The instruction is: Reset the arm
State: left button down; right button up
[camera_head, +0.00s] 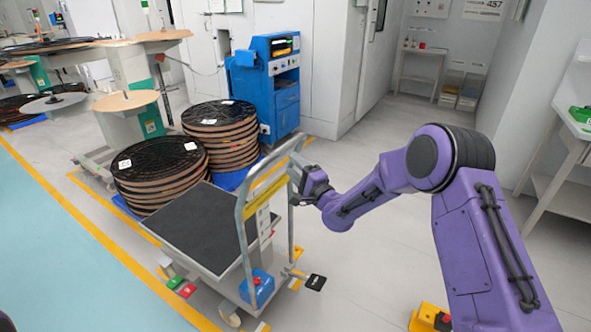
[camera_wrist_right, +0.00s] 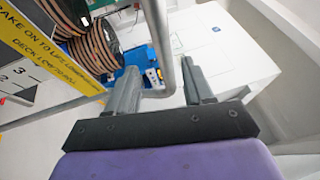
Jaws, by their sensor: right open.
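My right arm (camera_head: 380,188) is purple and reaches left toward a cart with a grey upright handle frame (camera_head: 241,240). My right gripper (camera_head: 297,174) is at the right post of that frame, near its upper part. In the right wrist view my right gripper (camera_wrist_right: 162,82) is open, and the grey metal tube (camera_wrist_right: 158,35) of the handle shows between its two fingers. I cannot tell whether either finger touches the tube. My left gripper is not in view.
The cart's dark deck (camera_head: 195,230) is empty. Stacks of black-and-brown reels (camera_head: 160,178) stand behind it, near a blue cabinet machine (camera_head: 272,85). A yellow sign (camera_wrist_right: 45,40) hangs on the handle. Floor (camera_head: 350,270) right of the cart is mostly clear. A white table (camera_head: 560,165) stands far right.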

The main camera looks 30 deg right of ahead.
dwell(0.4)
jog(key=s+a+f+n+g+h, duration=0.1)
jog(key=s+f+n+g+h, duration=0.2)
jog(key=s+f, duration=0.65)
jog(key=s+f+n+g+h, duration=0.2)
jog(key=s+f+n+g, duration=0.3)
jog(key=f, duration=0.7)
jog(key=s+f+g, duration=0.3)
jog(key=s+f, duration=0.1)
jog(key=s, duration=0.7)
jog(key=s+f+n+g+h, duration=0.1)
jog(key=s+f, duration=0.3)
jog(key=s, duration=0.7)
jog(key=s+f+n+g, duration=0.1)
jog(key=s+f+g, duration=0.3)
jog(key=s, duration=0.7)
jog(key=shift+f+g+h, duration=0.2)
jog(key=shift+g+h, duration=0.1)
jog(key=shift+w, duration=0.1)
